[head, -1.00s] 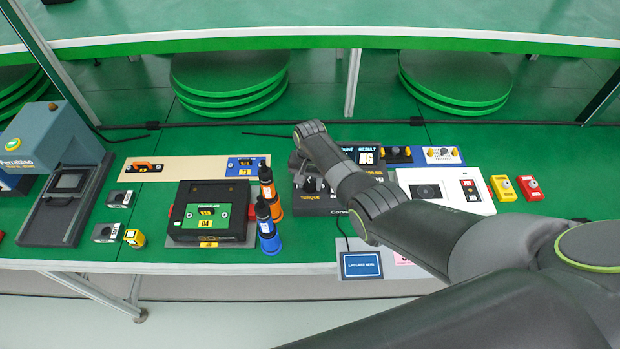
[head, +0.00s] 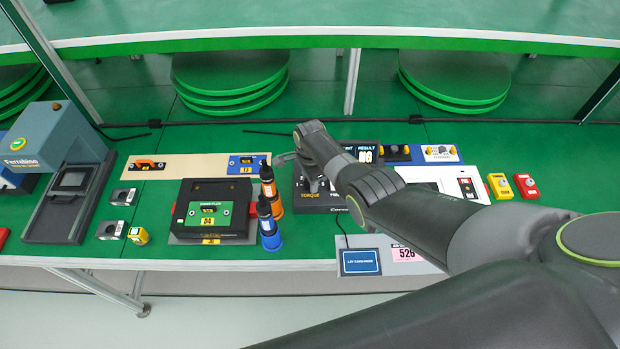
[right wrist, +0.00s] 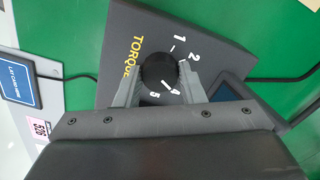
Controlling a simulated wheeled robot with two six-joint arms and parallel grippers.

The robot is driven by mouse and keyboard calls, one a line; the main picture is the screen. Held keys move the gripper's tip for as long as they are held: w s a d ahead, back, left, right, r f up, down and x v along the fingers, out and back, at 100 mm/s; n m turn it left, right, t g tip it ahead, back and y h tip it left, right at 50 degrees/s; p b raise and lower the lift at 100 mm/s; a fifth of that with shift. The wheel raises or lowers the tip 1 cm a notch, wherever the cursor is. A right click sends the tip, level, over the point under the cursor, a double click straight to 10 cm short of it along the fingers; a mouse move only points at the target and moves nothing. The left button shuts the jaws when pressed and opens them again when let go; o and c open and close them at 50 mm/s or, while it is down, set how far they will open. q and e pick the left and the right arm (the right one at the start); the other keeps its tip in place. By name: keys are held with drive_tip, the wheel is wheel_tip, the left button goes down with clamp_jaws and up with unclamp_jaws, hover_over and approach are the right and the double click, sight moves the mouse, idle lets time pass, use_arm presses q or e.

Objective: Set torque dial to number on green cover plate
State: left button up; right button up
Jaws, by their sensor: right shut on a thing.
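The torque dial (right wrist: 158,72) is a round black knob on a dark console marked TORQUE in yellow. In the right wrist view the numbers 1, 2, 4 and 5 show around it; a finger covers the area between 2 and 4. My right gripper (right wrist: 160,84) is shut on the dial, one finger on each side. In the head view my right arm hides most of the dial. The green cover plate (head: 224,208) lies on a black box, with a yellow label reading 04 at its front. My left gripper is out of view.
Blue and orange bottle-like tools (head: 269,225) stand between the black box and the console (head: 312,201). A pink 526 card (head: 406,254) lies in front.

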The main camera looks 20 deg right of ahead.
drive_tip(key=shift+w+r+m, duration=0.1)
drive_tip(key=shift+m, duration=0.7)
drive_tip(key=o, duration=1)
